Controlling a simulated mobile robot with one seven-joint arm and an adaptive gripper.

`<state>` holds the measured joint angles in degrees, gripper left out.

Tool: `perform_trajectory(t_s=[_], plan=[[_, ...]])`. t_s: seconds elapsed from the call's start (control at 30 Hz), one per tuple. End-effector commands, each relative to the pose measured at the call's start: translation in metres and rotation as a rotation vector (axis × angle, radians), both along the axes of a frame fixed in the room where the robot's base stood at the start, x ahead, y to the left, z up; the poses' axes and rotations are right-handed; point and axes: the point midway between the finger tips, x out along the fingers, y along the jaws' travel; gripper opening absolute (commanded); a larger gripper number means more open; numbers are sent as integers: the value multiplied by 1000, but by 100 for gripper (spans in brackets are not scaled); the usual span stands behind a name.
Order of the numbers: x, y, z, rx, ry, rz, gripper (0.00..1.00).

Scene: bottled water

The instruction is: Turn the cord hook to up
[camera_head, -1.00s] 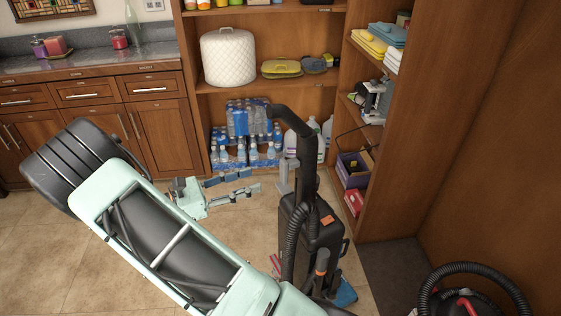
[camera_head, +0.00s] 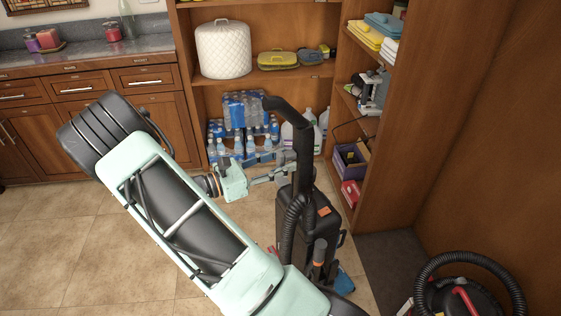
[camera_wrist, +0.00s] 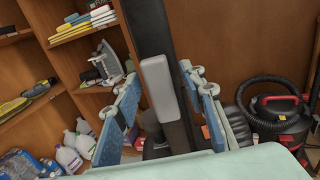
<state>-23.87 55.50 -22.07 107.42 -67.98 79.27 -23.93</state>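The cord hook (camera_wrist: 158,86) is a light grey rounded block on the dark upright vacuum (camera_head: 306,215). In the wrist view it points upward along the vacuum's post and lies between my two fingers in the picture. My gripper (camera_head: 283,172) is beside the vacuum's upper body in the head view; the hook is hard to make out there. In the wrist view my gripper (camera_wrist: 161,78) is open, with blue-padded fingers on either side of the hook and gaps visible. I cannot tell how deep the hook sits between them.
A wooden shelf unit (camera_head: 388,150) stands close behind and right of the vacuum. Water bottles (camera_head: 245,112) and jugs (camera_wrist: 68,158) fill its lower shelf. A black and red canister vacuum (camera_head: 468,298) is at lower right. Tiled floor (camera_head: 60,240) is clear at left.

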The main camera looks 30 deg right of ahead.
Motion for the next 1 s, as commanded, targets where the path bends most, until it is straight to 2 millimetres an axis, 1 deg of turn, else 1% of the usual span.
perform_trajectory(t_s=[0.1, 0.13, 0.4, 0.47, 0.77, 1.0], plan=[[0, 0, 0, 0, 0, 0, 38], [0, 0, 0, 0, 0, 0, 36], [0, 0, 0, 0, 0, -1, 6], [0, 0, 0, 0, 0, -1, 0], [0, 0, 0, -3, -28, 0, 0], [2, 0, -1, -15, -147, 0, 0]])
